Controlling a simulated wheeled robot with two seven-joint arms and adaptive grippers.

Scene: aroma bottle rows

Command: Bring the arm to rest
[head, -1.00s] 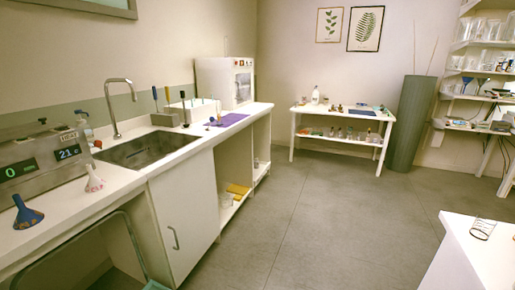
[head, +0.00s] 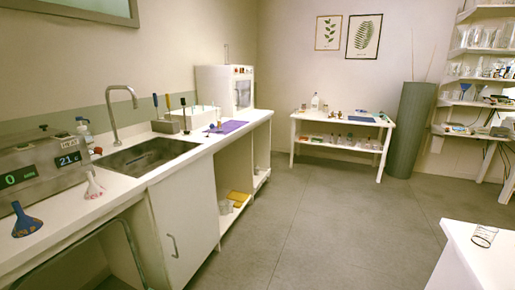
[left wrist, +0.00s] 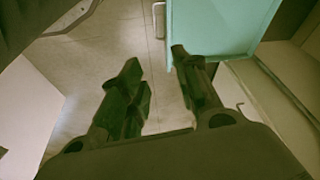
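My left gripper (left wrist: 157,75) shows in the left wrist view with its two dark fingers apart and nothing between them. Grey floor shows past the fingertips, and a teal panel (left wrist: 225,25) lies just beyond the right finger. Neither gripper shows in the head view. My right gripper is in no view.
A white counter (head: 120,185) with a sink (head: 148,157) runs along the left, holding a blue funnel (head: 25,220) and a heater (head: 40,165). A low white table (head: 340,120) stands at the back. A wire holder (head: 484,236) is on the right table. The floor (head: 320,215) is open.

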